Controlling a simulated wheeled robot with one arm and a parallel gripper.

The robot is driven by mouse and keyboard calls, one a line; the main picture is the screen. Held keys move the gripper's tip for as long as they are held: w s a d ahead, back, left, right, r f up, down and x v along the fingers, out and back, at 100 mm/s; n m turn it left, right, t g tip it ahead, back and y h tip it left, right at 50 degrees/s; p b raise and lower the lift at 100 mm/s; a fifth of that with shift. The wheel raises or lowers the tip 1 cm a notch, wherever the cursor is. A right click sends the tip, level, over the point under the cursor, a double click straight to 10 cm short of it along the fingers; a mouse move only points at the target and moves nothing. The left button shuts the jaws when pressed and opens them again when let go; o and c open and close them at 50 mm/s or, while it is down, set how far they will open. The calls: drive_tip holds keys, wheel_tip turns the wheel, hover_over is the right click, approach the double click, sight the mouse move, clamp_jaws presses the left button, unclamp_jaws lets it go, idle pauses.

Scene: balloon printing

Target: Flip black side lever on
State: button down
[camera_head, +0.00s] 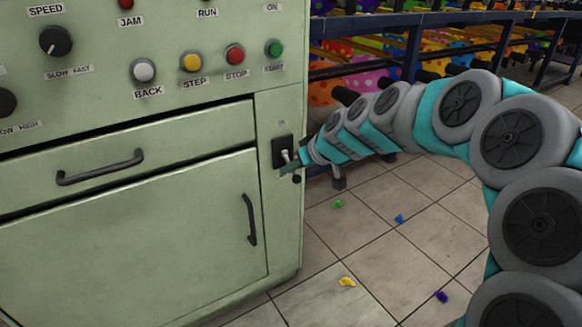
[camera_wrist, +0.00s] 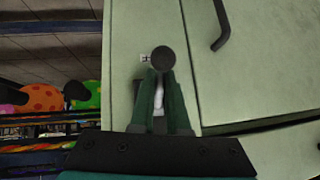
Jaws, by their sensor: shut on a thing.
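The black side lever's dark backing plate (camera_head: 279,153) is on the narrow right-hand panel of the pale green machine, under a small "ON" label (camera_head: 281,124). The lever's round black knob (camera_head: 297,179) hangs at the low end, below my gripper (camera_head: 289,166). In the wrist view the knob (camera_wrist: 163,58) shows just beyond my gripper's green fingertips (camera_wrist: 160,77), beside a small, hard-to-read label (camera_wrist: 145,58). The fingers are shut on the lever, with its pale shaft (camera_wrist: 158,94) between them. The fingers hide part of the lever and plate.
The machine's drawer (camera_head: 195,135) and cabinet door (camera_head: 150,230), both closed with dark handles, are left of the lever. Buttons, including a green START button (camera_head: 274,48), sit above. Racks of colourful balloons (camera_head: 350,85) stand behind. Small scraps (camera_head: 347,281) lie on the tiled floor.

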drive_tip(key=g+p, duration=0.1)
drive_tip(key=p, duration=0.1)
drive_tip(key=r+g+h+p, duration=0.1)
drive_tip(key=p, duration=0.1)
drive_tip(key=shift+s+d+r+h, duration=0.1)
drive_tip(key=shift+d+r+h, duration=0.05)
drive_tip(key=shift+r+h, duration=0.15)
drive_tip(key=shift+r+m+g+h+p, duration=0.3)
drive_tip(key=shift+g+h+p, duration=0.4)
drive_tip(key=shift+g+p, duration=0.3)
drive_tip(key=shift+s+r+g+h+p, duration=0.15)
drive_tip(key=shift+r+g+h+p, duration=0.1)
drive_tip(key=shift+g+h+p, duration=0.5)
drive_tip(key=shift+g, duration=0.35)
drive_tip(key=c, duration=0.9)
unclamp_jaws()
drive_tip(key=shift+v, duration=3.9)
